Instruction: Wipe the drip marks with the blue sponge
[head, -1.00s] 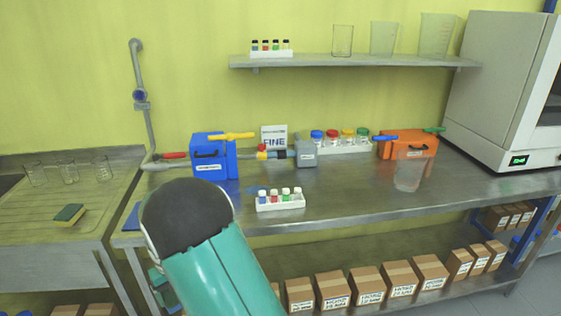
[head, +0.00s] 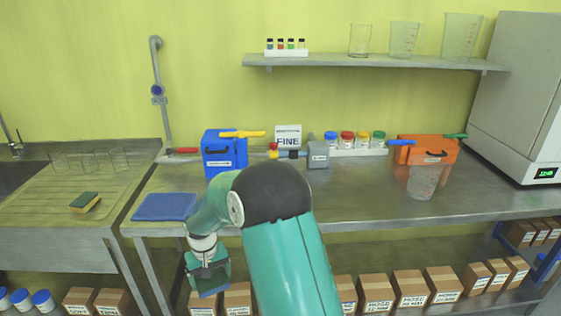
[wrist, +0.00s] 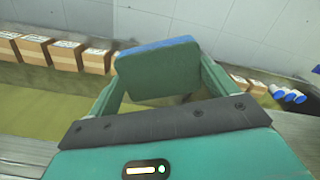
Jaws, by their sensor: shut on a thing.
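My gripper (head: 208,268) hangs low in front of the bench's left end, below the worktop edge. It is shut on the blue sponge (head: 214,291), whose blue side faces down and out. In the wrist view my gripper (wrist: 160,62) holds the sponge (wrist: 158,72) between its two fingers, with the green face towards the camera and a blue strip along the top edge. The drip marks cannot be seen now; my arm covers the middle of the worktop.
A blue mat (head: 165,206) lies on the bench's left end. A blue box (head: 222,155), an orange box (head: 427,149) and a glass beaker (head: 422,182) stand on the worktop. Cardboard boxes (head: 408,290) fill the lower shelf.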

